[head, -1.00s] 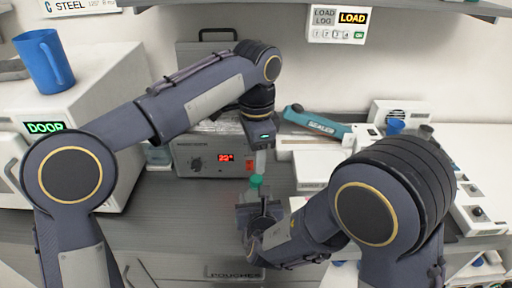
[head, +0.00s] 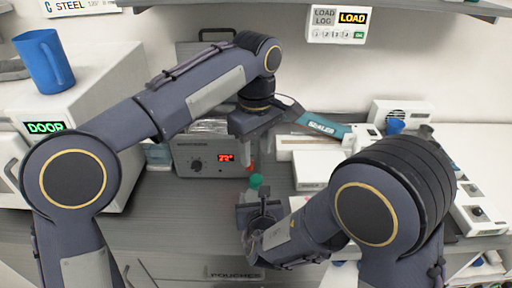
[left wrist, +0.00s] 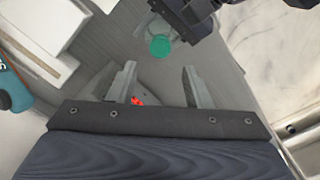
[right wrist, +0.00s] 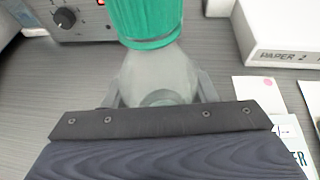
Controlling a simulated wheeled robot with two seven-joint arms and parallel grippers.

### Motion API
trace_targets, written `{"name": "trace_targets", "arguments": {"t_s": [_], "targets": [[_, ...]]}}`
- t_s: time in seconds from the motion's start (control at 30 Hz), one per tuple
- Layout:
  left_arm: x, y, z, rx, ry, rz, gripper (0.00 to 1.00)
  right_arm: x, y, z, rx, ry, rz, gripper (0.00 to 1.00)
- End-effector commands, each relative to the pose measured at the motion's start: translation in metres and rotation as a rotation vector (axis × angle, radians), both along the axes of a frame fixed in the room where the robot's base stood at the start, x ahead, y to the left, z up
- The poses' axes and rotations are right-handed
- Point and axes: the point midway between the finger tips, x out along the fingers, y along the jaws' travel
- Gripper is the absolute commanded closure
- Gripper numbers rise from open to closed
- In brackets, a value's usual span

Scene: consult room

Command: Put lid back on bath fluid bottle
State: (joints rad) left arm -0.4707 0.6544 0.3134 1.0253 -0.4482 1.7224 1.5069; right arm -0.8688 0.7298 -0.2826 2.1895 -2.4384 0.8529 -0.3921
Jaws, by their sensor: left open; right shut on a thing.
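The bath fluid bottle (right wrist: 158,72) is a pale translucent bottle held between the fingers of my right gripper (head: 260,208). The green lid (right wrist: 147,20) sits on top of the bottle's neck; it also shows in the head view (head: 256,181) and from above in the left wrist view (left wrist: 160,46). I cannot tell how tightly it is seated. My left gripper (left wrist: 160,85) is open and empty. In the head view it is just above the lid, apart from it. The lower bottle is mostly hidden by my right gripper.
A grey heater box with a red display (head: 208,158) stands behind my grippers. A teal sealer (head: 322,125) and white boxes are to the right. A white door unit (head: 100,110) with a blue jug (head: 45,60) on top is at left. The grey bench front is clear.

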Motion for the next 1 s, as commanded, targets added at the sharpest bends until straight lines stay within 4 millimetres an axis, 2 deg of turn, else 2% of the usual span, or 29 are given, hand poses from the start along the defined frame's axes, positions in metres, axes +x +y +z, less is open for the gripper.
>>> {"name": "trace_targets", "arguments": {"t_s": [0.3, 0.43, 0.8, 1.0], "targets": [[0.0, 0.0, 0.0, 0.0, 0.0, 0.01, 0.55, 0.0, 0.0, 0.0, 0.0, -0.001, 0.0, 1.0], [0.0, 0.001, -0.006, 0.002, 0.002, 0.01, 0.55, 0.0, 0.0, 0.0, 0.0, -0.001, 0.0, 1.0], [0.0, 0.001, -0.06, 0.002, 0.004, 0.008, 0.55, 0.0, 0.0, 0.0, 0.0, -0.001, 0.0, 1.0], [0.0, 0.0, -0.077, 0.001, 0.001, 0.009, 0.55, 0.0, 0.0, 0.0, 0.0, -0.001, 0.0, 1.0]]}}
